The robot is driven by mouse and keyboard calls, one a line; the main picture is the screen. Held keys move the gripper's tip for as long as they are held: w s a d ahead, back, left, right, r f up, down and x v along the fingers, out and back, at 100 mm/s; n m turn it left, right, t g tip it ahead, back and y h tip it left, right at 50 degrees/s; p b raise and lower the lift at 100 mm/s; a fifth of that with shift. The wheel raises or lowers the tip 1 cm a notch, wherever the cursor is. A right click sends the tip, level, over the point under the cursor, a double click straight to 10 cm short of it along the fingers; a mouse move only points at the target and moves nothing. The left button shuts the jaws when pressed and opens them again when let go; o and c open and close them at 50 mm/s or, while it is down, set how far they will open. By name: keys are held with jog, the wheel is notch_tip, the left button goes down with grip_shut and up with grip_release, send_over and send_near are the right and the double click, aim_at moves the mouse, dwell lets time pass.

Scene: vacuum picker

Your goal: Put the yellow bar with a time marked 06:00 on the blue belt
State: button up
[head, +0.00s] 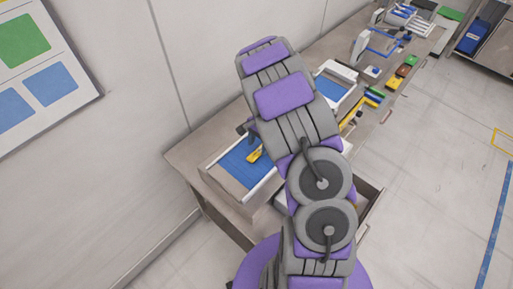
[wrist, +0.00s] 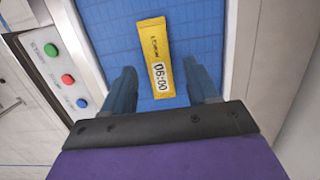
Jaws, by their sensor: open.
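A yellow bar (wrist: 156,58) marked 06:00 lies flat on the blue belt (wrist: 105,30) in the wrist view. It also shows in the head view (head: 255,155) on the near blue belt (head: 236,168). My gripper (wrist: 162,82) is open, with one finger on each side of the bar's lower end and a gap on both sides. The fingers do not touch the bar. In the head view my arm hides much of the gripper and part of the belt.
A panel with green, red and blue buttons (wrist: 67,78) stands left of the belt. A second blue belt (head: 331,88) lies farther along the table. Several coloured items (head: 374,96) lie at the table's right edge. An open drawer (head: 368,197) juts out beside my arm.

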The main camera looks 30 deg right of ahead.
aim_at(260, 148)
jog(key=s+a+r+n, duration=0.1)
jog(key=s+r, duration=0.2)
jog(key=r, duration=0.5)
jog(key=s+a+r+n, duration=0.2)
jog(key=s+r, duration=0.1)
jog(key=r, duration=0.6)
jog(key=s+a+r+n, duration=0.2)
jog(key=s+a+n, duration=0.1)
jog(key=s, duration=0.5)
jog(key=s+a+r+n+h, duration=0.1)
jog(key=s+a+n, duration=0.3)
jog(key=s, duration=0.5)
jog(key=s+a+r+n+g, duration=0.1)
jog(key=s+a+r+n, duration=0.3)
jog(key=s, duration=0.5)
jog(key=shift+s+a+h, duration=0.25)
jog(key=shift+a+h, duration=0.05)
